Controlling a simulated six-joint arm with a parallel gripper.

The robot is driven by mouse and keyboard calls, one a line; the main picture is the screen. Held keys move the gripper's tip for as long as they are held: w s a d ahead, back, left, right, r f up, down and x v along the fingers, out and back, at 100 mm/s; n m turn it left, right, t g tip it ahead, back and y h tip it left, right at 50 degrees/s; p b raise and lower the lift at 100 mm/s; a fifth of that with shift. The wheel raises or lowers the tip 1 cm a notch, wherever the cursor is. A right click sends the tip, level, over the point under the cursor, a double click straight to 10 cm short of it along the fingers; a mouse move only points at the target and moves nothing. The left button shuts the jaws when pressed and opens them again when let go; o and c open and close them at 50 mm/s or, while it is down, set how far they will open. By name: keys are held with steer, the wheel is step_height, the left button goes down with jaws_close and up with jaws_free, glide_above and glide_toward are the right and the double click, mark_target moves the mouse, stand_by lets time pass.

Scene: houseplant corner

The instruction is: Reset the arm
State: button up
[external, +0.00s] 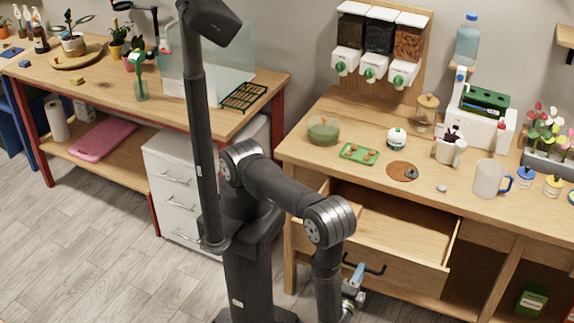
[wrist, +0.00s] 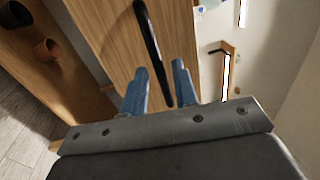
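My gripper (external: 353,283) is low in front of the drawer, at the left part of its black handle (external: 372,268). In the wrist view, the two blue fingers of my gripper (wrist: 160,69) stand apart with nothing clamped between them. The black handle (wrist: 147,30) runs through the gap between the fingers in the picture; I cannot tell whether it touches either one. The wooden drawer (external: 405,235) is pulled out of the right bench and looks empty inside. Its wooden front (wrist: 112,38) fills the middle of the wrist view.
The left bench (external: 200,112) and white cabinet (external: 172,185) stand behind my arm. Open floor (external: 80,240) lies at left.

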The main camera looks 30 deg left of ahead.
steer(key=shift+w+r, duration=0.2)
steer(key=shift+w, duration=1.1)
steer(key=shift+s, duration=0.1)
steer(key=s+f, duration=0.1)
steer(key=s, duration=0.5)
steer(key=shift+s, duration=0.3)
steer(key=shift+s+f, duration=0.1)
steer(key=shift+f, duration=0.05)
steer(key=shift+s, duration=2.5)
steer(key=w, duration=0.4)
steer(key=w+r, duration=0.1)
steer(key=w, duration=0.7)
steer(key=shift+r, duration=0.15)
